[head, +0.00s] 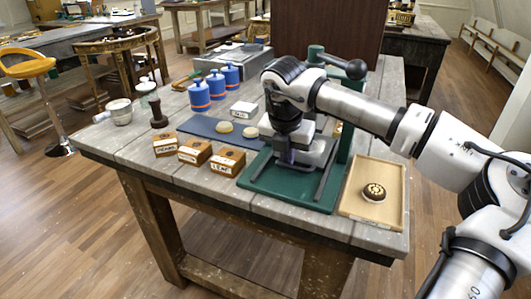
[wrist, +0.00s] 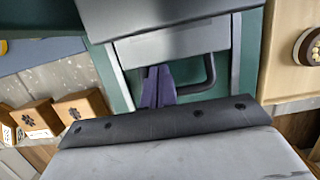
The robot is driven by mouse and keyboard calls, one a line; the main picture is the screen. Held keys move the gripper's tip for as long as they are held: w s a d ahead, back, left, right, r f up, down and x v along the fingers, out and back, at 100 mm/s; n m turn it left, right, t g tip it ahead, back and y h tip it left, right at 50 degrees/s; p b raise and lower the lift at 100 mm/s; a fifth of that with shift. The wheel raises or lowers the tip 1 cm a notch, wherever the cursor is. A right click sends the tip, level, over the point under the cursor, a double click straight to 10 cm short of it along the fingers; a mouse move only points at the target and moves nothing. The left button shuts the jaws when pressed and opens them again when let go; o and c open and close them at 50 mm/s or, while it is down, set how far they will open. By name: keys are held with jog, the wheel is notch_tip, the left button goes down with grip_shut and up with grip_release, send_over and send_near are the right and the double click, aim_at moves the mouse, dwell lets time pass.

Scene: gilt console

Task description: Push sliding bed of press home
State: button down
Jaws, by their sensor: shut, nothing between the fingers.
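The press has a green base (head: 255,188) and a green column at the front right of the workbench. Its sliding bed, a grey slab (wrist: 175,45), lies between two light rails in the wrist view. A dark loop handle (wrist: 211,76) sticks out of the bed's near edge. In the head view my arm and gripper hide most of the bed. My gripper (head: 287,158) is low over the green base, pointing down. In the wrist view its purple-grey fingers (wrist: 157,82) are together and empty, at the bed's near edge and inside the handle's span. I cannot tell whether they touch.
A wooden tray (head: 357,213) with a round stamp (head: 373,192) lies right of the press. Several wooden blocks (head: 194,151) stand to the left. Blue bottles (head: 199,96) and a blue mat (head: 205,128) are behind. A brown panel (head: 325,35) rises behind the press.

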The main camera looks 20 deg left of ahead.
jog(key=shift+w+r, duration=0.15)
jog(key=shift+r, duration=0.1)
jog(key=s+p, duration=0.7)
jog(key=s, duration=0.7)
jog(key=b+v, duration=0.3)
jog(key=v, duration=0.6)
jog(key=s+a+r+n+g+y, duration=0.1)
jog(key=s+a+n+g+y, duration=0.4)
jog(key=s+a, duration=0.8)
jog(key=shift+s+a+r+n, duration=0.2)
jog(key=shift+s+r+n, duration=0.15)
jog(key=shift+n, duration=0.35)
jog(key=shift+w, duration=0.1)
